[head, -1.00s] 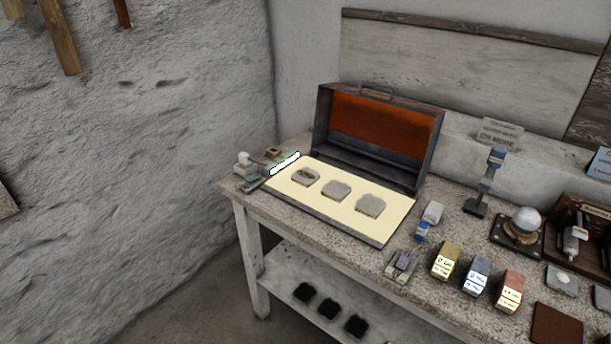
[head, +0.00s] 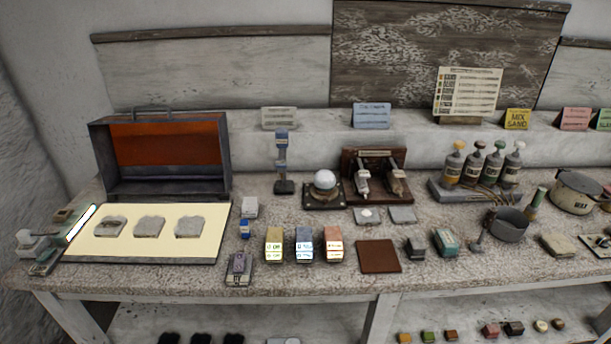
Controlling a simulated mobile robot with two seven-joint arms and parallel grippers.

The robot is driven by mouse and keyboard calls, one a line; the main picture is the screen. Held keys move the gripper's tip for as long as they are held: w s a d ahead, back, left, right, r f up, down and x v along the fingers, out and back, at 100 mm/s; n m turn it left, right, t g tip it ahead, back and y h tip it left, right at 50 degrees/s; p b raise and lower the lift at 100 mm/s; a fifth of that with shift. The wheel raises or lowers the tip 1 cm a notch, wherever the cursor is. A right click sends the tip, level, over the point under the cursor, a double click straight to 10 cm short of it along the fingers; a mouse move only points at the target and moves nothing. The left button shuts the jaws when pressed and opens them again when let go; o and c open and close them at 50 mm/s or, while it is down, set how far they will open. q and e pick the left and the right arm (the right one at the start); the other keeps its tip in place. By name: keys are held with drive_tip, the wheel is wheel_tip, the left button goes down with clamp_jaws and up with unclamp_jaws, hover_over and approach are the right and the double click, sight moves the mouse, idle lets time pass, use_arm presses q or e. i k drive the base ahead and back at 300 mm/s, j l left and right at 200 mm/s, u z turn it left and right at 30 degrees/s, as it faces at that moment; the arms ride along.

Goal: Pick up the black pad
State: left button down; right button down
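Several dark things could be the black pad, and I cannot tell which is meant. Three black fuzzy pieces lie on the lower shelf at the bottom left, cut by the frame edge: a left one (head: 169,339), a middle one (head: 201,339) and a right one (head: 232,339). A small dark block (head: 415,246) sits on the bench top, right of a flat brown square (head: 379,256). Neither of my grippers is in view.
The speckled bench (head: 330,279) holds an open metal case (head: 219,160), a cream board (head: 85,243), gold, blue and red blocks (head: 333,244), a white sphere (head: 325,180), several bottles (head: 473,164) and a grey pot (head: 508,228). The lower shelf (head: 300,322) has bare stretches.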

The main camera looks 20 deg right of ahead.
sight(415, 248)
drive_tip(key=z, duration=1.55)
drive_tip(key=i+l+u, duration=0.1)
drive_tip(key=l+u, duration=0.15)
drive_tip(key=i+l+u, duration=0.2)
drive_tip(key=k+l, duration=0.05)
drive_tip(key=k, duration=0.05)
